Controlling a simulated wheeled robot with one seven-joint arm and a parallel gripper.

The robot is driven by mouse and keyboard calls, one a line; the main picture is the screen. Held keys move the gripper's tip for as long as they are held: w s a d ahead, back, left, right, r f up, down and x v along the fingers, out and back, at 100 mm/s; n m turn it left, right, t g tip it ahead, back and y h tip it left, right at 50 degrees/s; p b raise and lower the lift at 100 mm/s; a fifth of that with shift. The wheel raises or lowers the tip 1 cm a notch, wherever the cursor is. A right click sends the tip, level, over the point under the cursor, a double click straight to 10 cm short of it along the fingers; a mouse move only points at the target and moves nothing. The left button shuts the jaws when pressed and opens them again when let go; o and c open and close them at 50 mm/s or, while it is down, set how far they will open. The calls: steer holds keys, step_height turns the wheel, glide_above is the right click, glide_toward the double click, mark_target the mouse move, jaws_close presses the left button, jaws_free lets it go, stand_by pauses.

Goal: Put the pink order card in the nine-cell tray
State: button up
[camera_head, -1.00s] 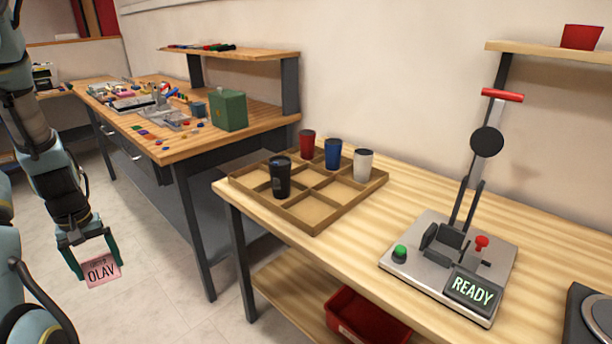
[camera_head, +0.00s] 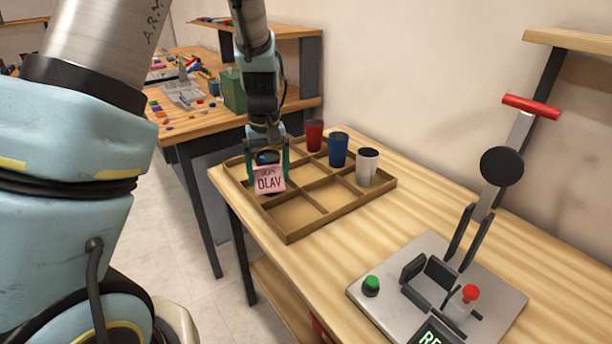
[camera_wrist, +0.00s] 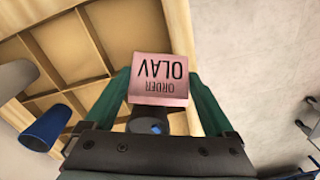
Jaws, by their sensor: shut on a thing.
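The pink order card (camera_head: 269,180) reads "OLAV" in the head view; it also shows in the wrist view (camera_wrist: 160,78), held upside down there. My gripper (camera_head: 268,165) is shut on the card, one green finger at each side. In the head view it appears over the left part of the nine-cell tray (camera_head: 340,222), a wooden grid on the table. The height of the card above the tray is hard to tell. A dark cup is largely hidden behind my gripper and the card.
A lever press (camera_head: 440,290) stands on the table at right. The front cells look empty.

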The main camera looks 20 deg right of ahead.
steer(key=s+d+r, duration=0.2)
steer(key=s+d, duration=0.2)
steer(key=d, duration=0.1)
step_height(320, 180, down, 10)
steer(key=shift+r+p, duration=0.15)
steer(key=shift+p, duration=0.85)
steer(key=shift+f, duration=0.2)
steer(key=o, duration=1.1)
steer(key=shift+r, duration=0.1)
steer(key=shift+c, duration=0.2)
step_height(320, 180, up, 12)
steer(key=b, duration=0.1)
steer(key=shift+r, duration=0.15)
